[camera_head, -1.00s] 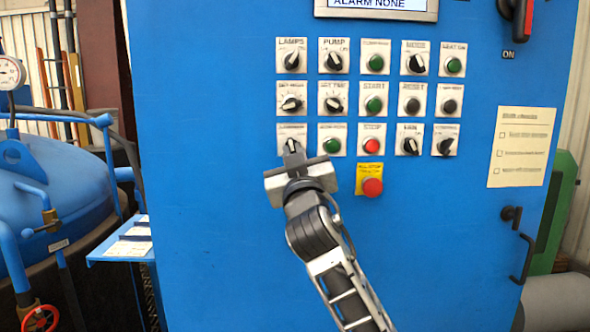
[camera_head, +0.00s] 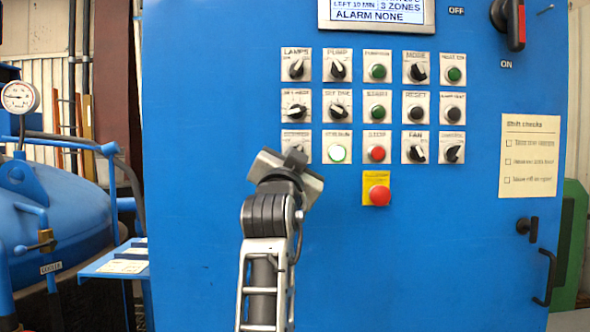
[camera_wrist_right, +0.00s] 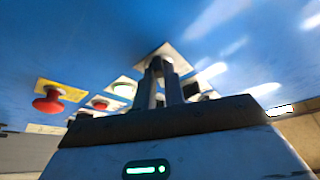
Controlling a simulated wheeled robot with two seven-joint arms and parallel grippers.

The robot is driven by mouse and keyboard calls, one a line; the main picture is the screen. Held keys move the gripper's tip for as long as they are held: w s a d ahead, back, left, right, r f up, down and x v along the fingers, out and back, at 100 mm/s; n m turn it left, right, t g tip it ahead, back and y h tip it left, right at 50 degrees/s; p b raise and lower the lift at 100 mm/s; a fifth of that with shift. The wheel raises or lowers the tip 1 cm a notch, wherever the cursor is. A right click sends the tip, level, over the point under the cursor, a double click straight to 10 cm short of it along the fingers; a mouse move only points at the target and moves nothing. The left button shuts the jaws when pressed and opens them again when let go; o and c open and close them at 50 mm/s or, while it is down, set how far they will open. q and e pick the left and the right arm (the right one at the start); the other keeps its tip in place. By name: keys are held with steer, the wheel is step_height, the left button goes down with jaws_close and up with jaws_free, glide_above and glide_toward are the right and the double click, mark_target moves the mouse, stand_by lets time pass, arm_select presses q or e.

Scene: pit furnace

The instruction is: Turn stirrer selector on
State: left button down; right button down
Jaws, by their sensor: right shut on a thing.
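The stirrer selector (camera_head: 288,138) is the leftmost control in the bottom row of the blue panel. Its label plate shows, but its knob is mostly hidden by my right gripper (camera_head: 294,156). In the right wrist view, the right gripper (camera_wrist_right: 161,72) has its two fingers shut on the selector's dark knob, in front of its pale plate (camera_wrist_right: 165,48). The gripper is rolled, tilted in the head view. My left gripper is not in view.
Other knobs and buttons fill the panel, including the red stop button (camera_head: 377,154). A red emergency button (camera_head: 379,195) on a yellow plate sits below. A small blue shelf (camera_head: 110,265) juts out at the panel's left. The lower panel front is bare.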

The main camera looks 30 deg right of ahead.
steer(key=shift+m, duration=0.4)
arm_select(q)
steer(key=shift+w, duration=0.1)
arm_select(e)
steer(key=c, duration=1.5)
jaws_free()
